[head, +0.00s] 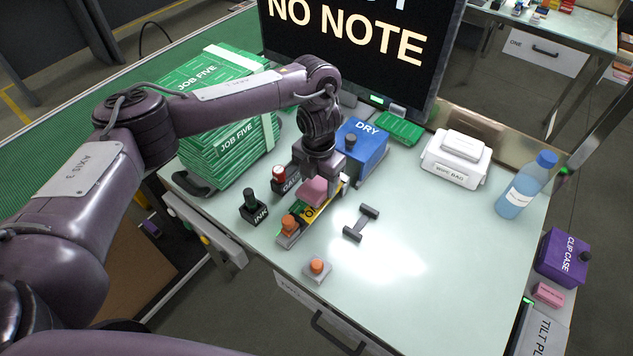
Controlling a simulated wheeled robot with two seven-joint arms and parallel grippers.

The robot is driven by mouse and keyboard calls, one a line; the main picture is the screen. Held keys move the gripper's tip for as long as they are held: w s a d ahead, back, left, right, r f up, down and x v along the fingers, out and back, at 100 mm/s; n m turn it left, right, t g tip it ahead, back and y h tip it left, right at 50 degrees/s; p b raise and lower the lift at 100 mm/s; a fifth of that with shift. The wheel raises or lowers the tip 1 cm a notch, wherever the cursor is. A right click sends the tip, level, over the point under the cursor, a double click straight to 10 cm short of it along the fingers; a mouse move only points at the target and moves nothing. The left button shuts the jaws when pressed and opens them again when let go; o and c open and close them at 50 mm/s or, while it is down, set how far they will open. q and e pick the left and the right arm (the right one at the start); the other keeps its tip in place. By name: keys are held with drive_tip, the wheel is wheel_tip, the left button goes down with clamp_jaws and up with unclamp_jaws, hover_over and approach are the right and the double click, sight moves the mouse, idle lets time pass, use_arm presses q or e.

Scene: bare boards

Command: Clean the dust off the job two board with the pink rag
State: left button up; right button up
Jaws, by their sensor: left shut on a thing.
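My left gripper (318,180) reaches down over the table and is shut on the pink rag (313,192). I cannot read whether the lettering says job two. An orange-topped knob (290,223) stands at the board's near end. Whether the rag presses on the board, and any dust on it, is too small to tell. My right gripper is not in view.
Green JOB FIVE stacks (232,138) stand left. A white wipe box (455,158) and blue bottle (526,186) stand right. The table's front right is clear.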

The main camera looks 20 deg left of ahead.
sight(310, 192)
use_arm(q)
drive_tip(key=shift+s+a, duration=0.15)
drive_tip(key=shift+s, duration=0.15)
drive_tip(key=shift+s+a+p, duration=0.2)
drive_tip(key=shift+s+p, duration=0.3)
drive_tip(key=shift+p, duration=0.05)
drive_tip(key=shift+r, duration=0.1)
drive_tip(key=shift+s, duration=0.15)
drive_tip(key=shift+s+a+r+p, duration=0.1)
drive_tip(key=shift+s+p, duration=0.1)
drive_tip(key=shift+p, duration=0.2)
drive_tip(key=shift+s+a, duration=0.1)
drive_tip(key=shift+s, duration=0.15)
drive_tip(key=shift+f, duration=0.25)
drive_tip(key=shift+w, duration=0.15)
